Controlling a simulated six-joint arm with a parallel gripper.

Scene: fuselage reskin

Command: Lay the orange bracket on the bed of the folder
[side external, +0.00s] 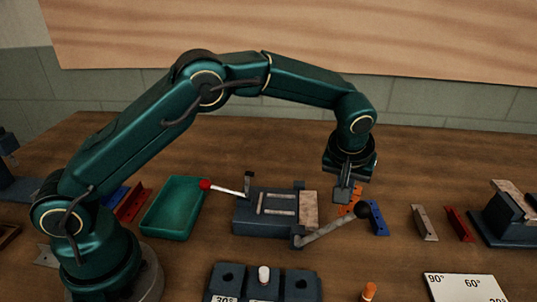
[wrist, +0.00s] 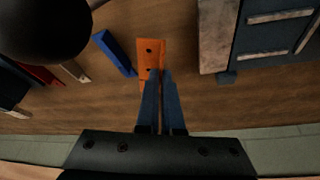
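The orange bracket (side external: 348,210) is at the table just right of the folder, partly hidden by my gripper. In the wrist view the orange bracket (wrist: 148,52) shows two dark holes. My gripper (side external: 342,198) points down at it. In the wrist view the two fingertips (wrist: 161,72) are close together with a narrow gap, over the bracket's right edge. Whether they press on it cannot be seen. The folder (side external: 262,222) has a dark body and a bed with pale strips; part of it also shows in the wrist view (wrist: 265,45). No bracket lies on its bed.
A folder lever with a black ball (side external: 330,231) reaches in front of the bracket. A blue bracket (side external: 378,219), a grey one (side external: 424,223) and a red one (side external: 458,224) stand to the right. A green tray (side external: 172,208) lies left of the folder. An angle card (side external: 463,288) lies in front.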

